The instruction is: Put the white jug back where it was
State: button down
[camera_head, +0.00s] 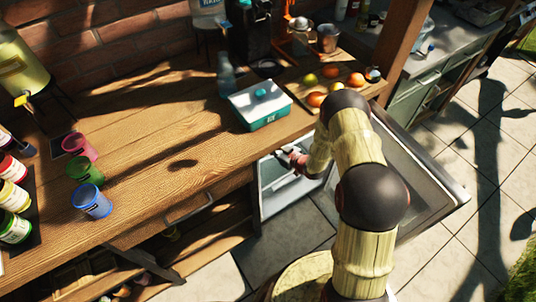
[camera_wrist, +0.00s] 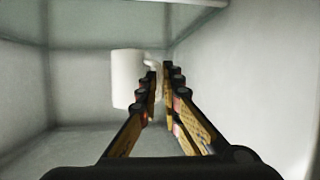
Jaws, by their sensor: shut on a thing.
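The white jug (camera_wrist: 127,80) stands upright inside a pale, box-like compartment (camera_wrist: 85,65) in the wrist view. Its handle points right, toward my fingers. My gripper (camera_wrist: 160,75) is shut on the jug's handle; the fingertips hide part of that handle. In the head view my gripper (camera_head: 290,160) reaches into the open white cabinet (camera_head: 276,186) under the wooden counter. The jug is hidden there. In the wrist view the jug's base appears near the compartment floor; I cannot tell whether it touches.
The cabinet door (camera_head: 432,172) stands open to the right of my arm. The compartment wall (camera_wrist: 265,80) is close on the right. On the counter (camera_head: 150,110) above are a teal box (camera_head: 259,107), a fruit board (camera_head: 297,85) and several coloured cups, including a blue cup (camera_head: 91,203).

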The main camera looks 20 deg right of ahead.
jog(key=shift+f+b, duration=0.95)
jog(key=shift+f, duration=1.85)
jog(key=shift+f, duration=0.15)
jog(key=c, duration=2.1)
grip_release()
jog(key=shift+o, duration=0.6)
jog(key=p+v, duration=0.4)
jog(key=v, duration=0.8)
